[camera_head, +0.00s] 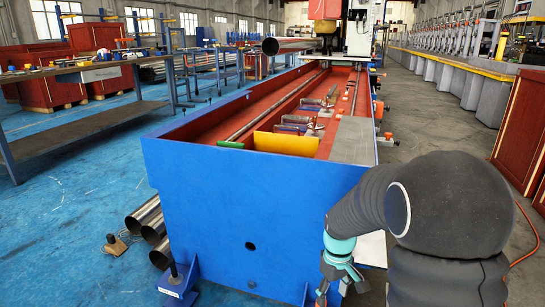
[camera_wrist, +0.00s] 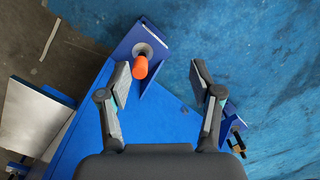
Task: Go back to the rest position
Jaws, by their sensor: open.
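My gripper (camera_wrist: 160,80) is open, with its two fingers spread apart and nothing held between them. In the wrist view an orange knob (camera_wrist: 140,67) on a blue foot bracket (camera_wrist: 152,40) shows beside the left finger; I cannot tell the distance between them. In the head view my gripper (camera_head: 335,285) hangs low at the bottom right, fingers pointing down, in front of the right end of the blue machine bed (camera_head: 250,220). My dark arm covers part of the floor there.
Steel tubes (camera_head: 150,225) lie on the blue floor left of the bed. A workbench (camera_head: 90,75) with small items stands at the left. Red cabinets (camera_head: 525,125) stand at the right edge. Grey floor (camera_head: 430,120) is open between bed and cabinets.

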